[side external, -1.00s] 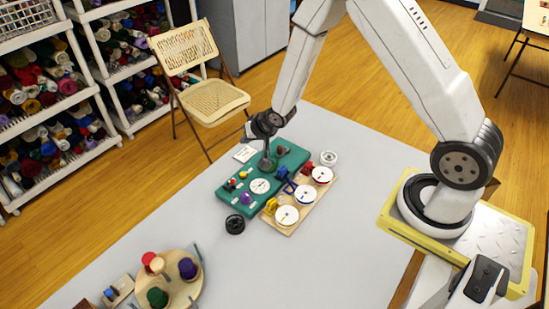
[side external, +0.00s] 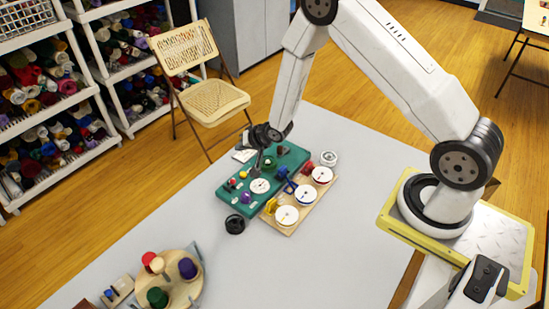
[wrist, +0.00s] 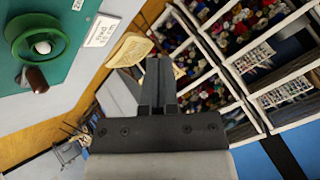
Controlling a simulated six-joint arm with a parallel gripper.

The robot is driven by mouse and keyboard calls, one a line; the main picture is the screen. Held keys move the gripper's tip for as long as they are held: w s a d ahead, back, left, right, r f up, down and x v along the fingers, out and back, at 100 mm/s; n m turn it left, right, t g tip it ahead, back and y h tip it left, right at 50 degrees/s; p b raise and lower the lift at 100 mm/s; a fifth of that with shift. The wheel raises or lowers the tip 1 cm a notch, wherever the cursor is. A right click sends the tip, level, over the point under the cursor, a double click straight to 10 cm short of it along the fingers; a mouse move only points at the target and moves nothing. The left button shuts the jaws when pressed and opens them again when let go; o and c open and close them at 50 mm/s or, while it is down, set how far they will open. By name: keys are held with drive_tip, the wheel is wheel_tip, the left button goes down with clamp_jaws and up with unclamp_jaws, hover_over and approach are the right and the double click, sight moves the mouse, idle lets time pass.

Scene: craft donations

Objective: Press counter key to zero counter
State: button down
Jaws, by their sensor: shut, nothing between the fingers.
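The teal board (side external: 236,205) lies on the grey table and carries several small controls. They include a white dial (side external: 260,186), a purple knob (side external: 245,197) and small red and yellow parts near its left side. A green ring (side external: 268,162) with a white centre sits toward its far end; the wrist view shows this ring (wrist: 38,40) beside a brown handle (wrist: 37,80). I cannot tell which part is the counter key.
A wooden board (side external: 280,227) with white discs lies to the right of the teal board. A black round part (side external: 235,224) and a white round part (side external: 329,158) lie nearby. A round wooden tray (side external: 185,290) with coloured spools stands at front left.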

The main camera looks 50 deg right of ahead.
sight(245, 175)
drive_tip(key=shift+f, duration=4.35)
drive_tip(key=shift+f, duration=0.9)
drive_tip(key=shift+r, duration=0.9)
drive_tip(key=shift+r, duration=2.5)
